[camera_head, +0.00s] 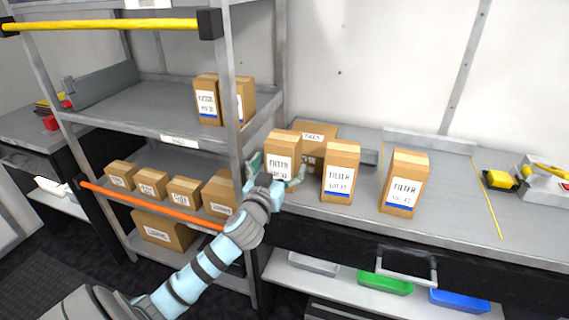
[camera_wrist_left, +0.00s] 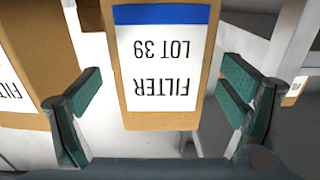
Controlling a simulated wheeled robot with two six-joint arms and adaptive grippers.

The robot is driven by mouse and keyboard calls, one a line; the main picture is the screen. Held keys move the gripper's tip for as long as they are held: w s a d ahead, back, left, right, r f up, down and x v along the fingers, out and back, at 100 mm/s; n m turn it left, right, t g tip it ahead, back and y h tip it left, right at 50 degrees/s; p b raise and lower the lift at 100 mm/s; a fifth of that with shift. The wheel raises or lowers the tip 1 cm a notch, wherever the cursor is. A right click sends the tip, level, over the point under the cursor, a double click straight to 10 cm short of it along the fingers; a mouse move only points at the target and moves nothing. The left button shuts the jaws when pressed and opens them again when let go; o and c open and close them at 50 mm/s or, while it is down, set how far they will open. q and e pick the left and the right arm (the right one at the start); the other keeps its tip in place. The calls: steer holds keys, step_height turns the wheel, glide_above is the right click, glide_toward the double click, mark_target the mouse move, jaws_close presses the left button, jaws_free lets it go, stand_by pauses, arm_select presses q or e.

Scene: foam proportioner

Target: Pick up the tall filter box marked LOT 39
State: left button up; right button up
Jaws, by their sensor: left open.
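The tall tan filter box marked LOT 39 (camera_wrist_left: 165,65) fills the middle of the left wrist view, its white label and blue stripe upside down there. In the head view this box (camera_head: 282,146) stands upright on the grey worktop beside the shelf post. My left gripper (camera_head: 275,177) is in front of its lower part, with the fingers spread to either side. In the left wrist view the open fingers (camera_wrist_left: 163,88) flank the box, with visible gaps on both sides. The box's base is partly hidden by the gripper. My right gripper is not in view.
Two similar tall filter boxes (camera_head: 341,168) (camera_head: 405,180) stand to the right. A wider carton (camera_head: 318,133) is behind. The shelf post (camera_head: 232,100) is close on the left, with more boxes (camera_head: 204,99) on the shelves. The worktop right of the boxes has free room.

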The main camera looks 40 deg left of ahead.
arm_select(q)
steer(key=x, duration=0.4)
steer(key=shift+w+a, duration=0.1)
steer(key=shift+w, duration=0.1)
steer(key=shift+s+r, duration=0.1)
steer(key=c, duration=1.3)
steer(key=shift+c, duration=0.2)
